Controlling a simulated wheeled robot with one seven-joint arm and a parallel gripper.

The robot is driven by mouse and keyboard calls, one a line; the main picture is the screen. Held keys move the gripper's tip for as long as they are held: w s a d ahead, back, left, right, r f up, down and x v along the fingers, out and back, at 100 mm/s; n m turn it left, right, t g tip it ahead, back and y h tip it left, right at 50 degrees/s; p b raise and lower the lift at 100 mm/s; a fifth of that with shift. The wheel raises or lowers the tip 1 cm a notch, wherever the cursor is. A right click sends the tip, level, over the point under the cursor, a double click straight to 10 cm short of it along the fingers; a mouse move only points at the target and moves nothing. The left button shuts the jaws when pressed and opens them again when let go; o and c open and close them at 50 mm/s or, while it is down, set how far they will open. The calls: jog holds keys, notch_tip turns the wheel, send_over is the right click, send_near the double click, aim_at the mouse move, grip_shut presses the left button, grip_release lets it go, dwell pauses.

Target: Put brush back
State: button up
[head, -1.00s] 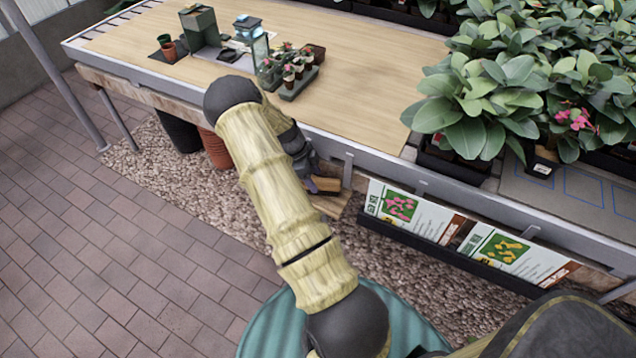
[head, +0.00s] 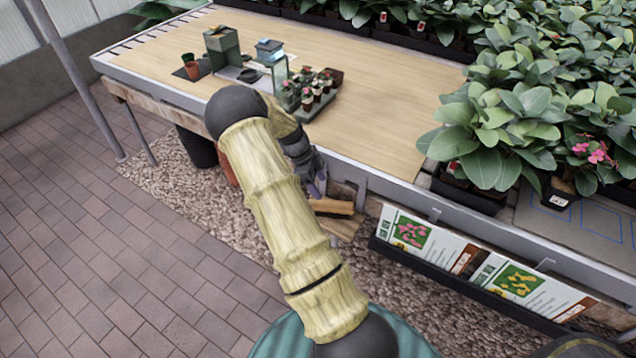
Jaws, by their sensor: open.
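My gripper (head: 317,184) is beside the front edge of the bench, mostly hidden behind my own arm, with its dark fingers pointing down and slightly apart. Just below and to the right of it is a brown wooden piece (head: 332,207) that may be the brush; its bristles cannot be made out. It appears to lie on or against a paler wooden board (head: 345,229) under the bench edge. The fingers look empty, and a small gap seems to separate them from the wooden piece.
The wooden bench top (head: 385,130) is largely clear. It holds a tray of small potted flowers (head: 318,95), a green box (head: 222,42) and small pots (head: 190,66). Leafy plants (head: 500,130) crowd the right. A sign rack (head: 470,270) hangs along the front edge.

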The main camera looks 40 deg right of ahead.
jog(key=s+a+r+n+t+y, duration=0.1)
jog(key=s+a+r+n+t, duration=0.1)
jog(key=s+a+r+n, duration=0.3)
jog(key=s+a+r+n+t+y, duration=0.1)
jog(key=s+a+r+n, duration=0.4)
jog(key=a+n, duration=0.7)
jog(key=s+a+r+n+t+y, duration=0.1)
jog(key=s+a+r+n+t, duration=0.1)
jog(key=s+a+r+n, duration=0.4)
jog(key=a+r+n, duration=0.1)
jog(key=a+n, duration=0.1)
jog(key=n, duration=0.2)
jog(key=shift+a+r+t, duration=0.2)
jog(key=shift+a+t, duration=0.2)
jog(key=w+p+v, duration=0.2)
jog(key=p+v, duration=0.6)
jog(key=p, duration=0.1)
jog(key=w+r+p+v, duration=0.1)
jog(key=w+p+v, duration=0.1)
jog(key=p+v, duration=0.7)
jog(key=shift+r, duration=0.25)
jog(key=shift+s+d, duration=0.15)
